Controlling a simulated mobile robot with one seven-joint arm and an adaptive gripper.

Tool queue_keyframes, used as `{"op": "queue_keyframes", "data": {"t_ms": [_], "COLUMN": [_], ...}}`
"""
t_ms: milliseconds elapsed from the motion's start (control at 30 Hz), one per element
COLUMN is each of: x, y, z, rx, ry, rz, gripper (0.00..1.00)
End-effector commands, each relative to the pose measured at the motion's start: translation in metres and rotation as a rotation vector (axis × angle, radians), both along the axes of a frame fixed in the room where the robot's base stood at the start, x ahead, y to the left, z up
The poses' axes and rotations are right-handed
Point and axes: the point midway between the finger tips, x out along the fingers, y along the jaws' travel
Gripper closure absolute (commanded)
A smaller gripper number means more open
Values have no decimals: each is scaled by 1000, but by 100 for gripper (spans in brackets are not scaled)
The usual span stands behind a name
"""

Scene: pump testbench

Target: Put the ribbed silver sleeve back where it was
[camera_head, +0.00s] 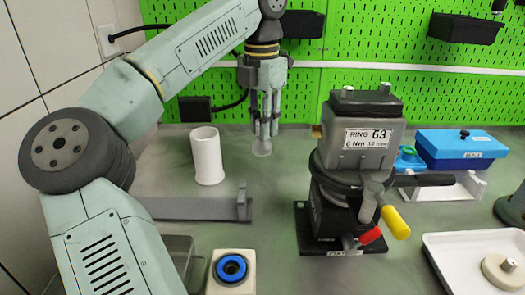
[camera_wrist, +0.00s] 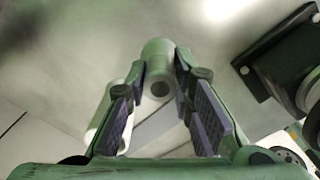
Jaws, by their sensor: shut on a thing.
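My gripper (camera_head: 263,130) points down above the bench, left of the pump. It is shut on a small pale grey, round piece (camera_head: 262,148), whose lower end shows below the fingertips. In the wrist view this piece (camera_wrist: 157,56) sits between the fingertips of my gripper (camera_wrist: 160,72), with a dark round hole in its end. It looks like the silver sleeve, but I cannot make out ribs. It appears held clear of the bench.
A white cup (camera_head: 207,157) stands left of my gripper. A grey rail with an upright end (camera_head: 242,203) lies in front. The pump (camera_head: 350,190) stands right, with a blue box (camera_head: 460,147) behind it. A white tray (camera_head: 450,245) and a block with a blue ring (camera_head: 231,268) are nearer.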

Motion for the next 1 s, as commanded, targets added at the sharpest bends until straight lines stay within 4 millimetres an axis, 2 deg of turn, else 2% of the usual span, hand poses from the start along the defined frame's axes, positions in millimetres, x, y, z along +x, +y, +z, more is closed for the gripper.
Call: {"op": "queue_keyframes", "data": {"t_ms": [500, 833, 867, 1000], "x": [-1, 0, 0, 0], "y": [0, 0, 0, 0], "z": [-56, -60, -60, -60], "rx": [-1, -1, -1, -1], "ry": [0, -1, -1, -1], "rz": [0, 0, 0, 0], "gripper": [100, 100, 78, 68]}}
